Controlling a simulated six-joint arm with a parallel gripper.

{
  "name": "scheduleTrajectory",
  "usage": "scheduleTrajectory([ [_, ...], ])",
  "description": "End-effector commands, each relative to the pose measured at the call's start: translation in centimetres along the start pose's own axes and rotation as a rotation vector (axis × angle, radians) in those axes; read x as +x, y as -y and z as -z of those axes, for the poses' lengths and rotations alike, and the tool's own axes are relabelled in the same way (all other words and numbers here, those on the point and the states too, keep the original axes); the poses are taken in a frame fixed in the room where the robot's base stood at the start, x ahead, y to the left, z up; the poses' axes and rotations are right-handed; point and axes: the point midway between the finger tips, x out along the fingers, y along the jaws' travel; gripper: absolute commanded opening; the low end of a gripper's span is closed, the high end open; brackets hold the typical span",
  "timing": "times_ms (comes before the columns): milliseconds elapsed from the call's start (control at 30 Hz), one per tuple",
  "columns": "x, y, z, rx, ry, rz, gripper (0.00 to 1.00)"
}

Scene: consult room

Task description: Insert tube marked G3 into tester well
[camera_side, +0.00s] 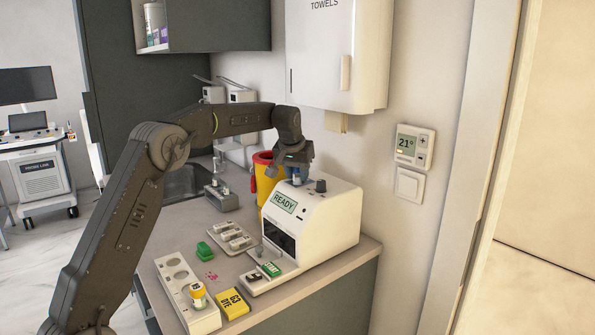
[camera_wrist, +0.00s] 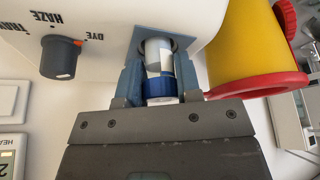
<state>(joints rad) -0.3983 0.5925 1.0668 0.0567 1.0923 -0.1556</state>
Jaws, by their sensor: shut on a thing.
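The tester (camera_side: 312,225) is a white box on the counter, its screen reading READY. My gripper (camera_side: 297,170) is over its top, pointing down. In the wrist view my gripper (camera_wrist: 158,85) is shut on a tube (camera_wrist: 158,55) with a white body and a blue cap (camera_wrist: 159,88). The tube's far end is at the dark round opening of the tester well (camera_wrist: 176,42), lined up with it and seemingly partly inside; the exact depth is hidden. No G3 mark is readable on the tube. A yellow card (camera_side: 232,303) reading G3 DYE lies on the counter.
A white rack (camera_side: 175,270) holds a yellow-capped tube (camera_side: 197,291). A green START button (camera_side: 271,269), a green block (camera_side: 204,250), a cuvette tray (camera_side: 231,238) and a grey rack (camera_side: 221,198) are nearby. A yellow-red bin (camera_side: 265,185) stands close behind the gripper. The dial (camera_wrist: 62,55) points near DYE.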

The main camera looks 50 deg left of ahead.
Motion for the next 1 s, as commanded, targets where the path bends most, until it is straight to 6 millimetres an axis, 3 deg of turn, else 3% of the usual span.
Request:
scheduleTrajectory([
  [167, 0.0, 0.0, 0.0, 0.0, 0.0, 0.0, 0.09],
  [200, 0.0, 0.0, 0.0, 0.0, 0.0, 0.0, 0.36],
  [467, 0.0, 0.0, 0.0, 0.0, 0.0, 0.0, 0.61],
  [767, -0.3, 0.0, 0.0, 0.0, 0.0, 0.0, 0.62],
  [1000, -3.9, 0.0, 0.1, 0.0, -0.005, -0.001, 0.62],
])
